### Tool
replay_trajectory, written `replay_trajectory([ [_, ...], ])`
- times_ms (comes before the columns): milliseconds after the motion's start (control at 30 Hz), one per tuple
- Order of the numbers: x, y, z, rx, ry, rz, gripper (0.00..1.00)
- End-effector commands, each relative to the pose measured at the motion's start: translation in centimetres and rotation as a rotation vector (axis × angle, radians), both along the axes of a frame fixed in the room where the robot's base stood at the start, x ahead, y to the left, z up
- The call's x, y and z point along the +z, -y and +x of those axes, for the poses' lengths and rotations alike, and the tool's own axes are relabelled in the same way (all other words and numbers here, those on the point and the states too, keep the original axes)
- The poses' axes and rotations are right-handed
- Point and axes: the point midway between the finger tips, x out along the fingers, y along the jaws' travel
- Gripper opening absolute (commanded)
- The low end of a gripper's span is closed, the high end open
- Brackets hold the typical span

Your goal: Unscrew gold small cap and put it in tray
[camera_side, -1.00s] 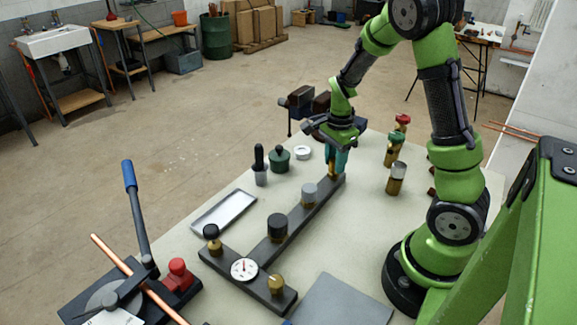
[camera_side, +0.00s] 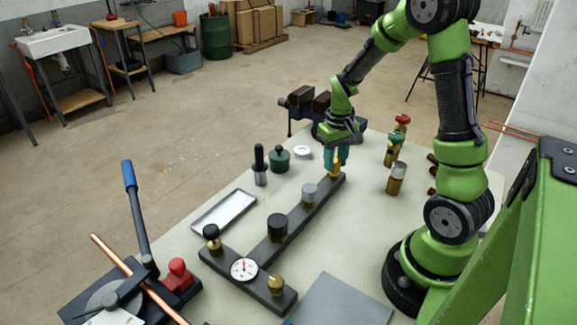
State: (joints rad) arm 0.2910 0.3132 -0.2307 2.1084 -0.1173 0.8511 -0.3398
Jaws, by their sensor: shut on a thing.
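My gripper (camera_side: 336,158) points down over the far end of the dark T-shaped bar (camera_side: 262,252). Its teal fingers are shut on a small gold cap (camera_side: 335,174), which shows just below the fingertips. The fingers hide the upper part of this cap, and I cannot tell whether it is still seated on the bar. Another gold cap (camera_side: 276,284) stands at the near right end of the bar. The shallow metal tray (camera_side: 224,211) lies left of the bar and looks empty.
A grey cap (camera_side: 309,193), a black cap (camera_side: 277,226), a black-topped brass fitting (camera_side: 212,237) and a gauge (camera_side: 244,269) stand on the bar. A green container (camera_side: 279,158) and a black-handled tool (camera_side: 259,164) stand behind the tray. Brass valves (camera_side: 396,178) stand to the right.

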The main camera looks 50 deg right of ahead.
Motion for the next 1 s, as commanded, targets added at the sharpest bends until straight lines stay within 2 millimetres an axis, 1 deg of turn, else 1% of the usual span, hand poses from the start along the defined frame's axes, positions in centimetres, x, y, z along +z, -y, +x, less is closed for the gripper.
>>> replay_trajectory([
  [700,3.7,0.0,0.1,-0.002,0.003,-0.001,0.0],
  [1000,4.8,0.0,0.0,-0.003,0.002,-0.001,0.0],
])
